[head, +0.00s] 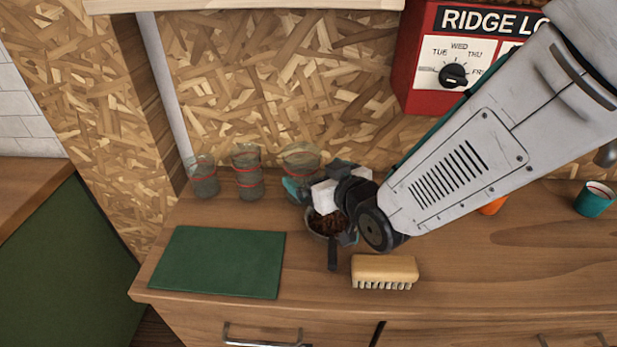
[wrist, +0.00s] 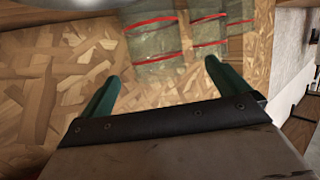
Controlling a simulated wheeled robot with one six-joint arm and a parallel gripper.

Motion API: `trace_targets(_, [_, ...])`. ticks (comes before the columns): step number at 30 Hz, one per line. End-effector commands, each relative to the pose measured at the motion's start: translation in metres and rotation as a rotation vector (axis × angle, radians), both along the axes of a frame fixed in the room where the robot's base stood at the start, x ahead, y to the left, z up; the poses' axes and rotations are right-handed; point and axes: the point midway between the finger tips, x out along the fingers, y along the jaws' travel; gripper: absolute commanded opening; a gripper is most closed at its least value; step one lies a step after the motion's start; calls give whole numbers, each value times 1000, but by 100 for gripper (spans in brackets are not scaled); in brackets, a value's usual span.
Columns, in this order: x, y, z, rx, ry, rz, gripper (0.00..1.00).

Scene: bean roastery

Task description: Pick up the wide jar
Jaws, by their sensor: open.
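Three clear glass jars with red bands stand in a row at the back of the counter. The right-hand one, the wide jar (head: 301,157), looks broadest; my gripper (head: 294,188) is in front of it and hides its lower part. In the wrist view the wide jar (wrist: 152,42) is ahead of my gripper (wrist: 161,72), at the top of the picture. The two green fingers are spread apart with nothing between them. The middle jar (head: 248,172) and the left jar (head: 203,178) stand to its left.
A round holder with dark coffee (head: 325,224) sits below my gripper, partly hidden. A wooden brush (head: 384,268) lies in front, a green mat (head: 218,262) at left. A red dial box (head: 425,85) is on the wall. Orange (head: 492,206) and teal (head: 594,202) cups stand at right.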

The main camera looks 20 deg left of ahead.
Motion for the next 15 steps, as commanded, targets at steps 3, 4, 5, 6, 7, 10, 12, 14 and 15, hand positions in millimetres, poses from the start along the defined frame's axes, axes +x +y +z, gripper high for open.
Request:
trace_targets(3, [5, 7, -6, 7, 0, -1, 100])
trace_targets(4, [7, 9, -7, 8, 0, -2, 100])
trace_targets(5, [10, 11, -8, 8, -1, -1, 100])
trace_targets(6, [13, 14, -10, 7, 0, -1, 100])
trace_targets(7, [15, 17, -10, 7, -1, -2, 100])
trace_targets(10, [23, 24, -14, 7, 0, -2, 100])
trace_targets(12, [31, 30, -16, 7, 0, -2, 100])
trace_targets(14, [39, 36, -19, 7, 0, -2, 100])
trace_targets(15, [43, 40, -21, 6, 1, -2, 100])
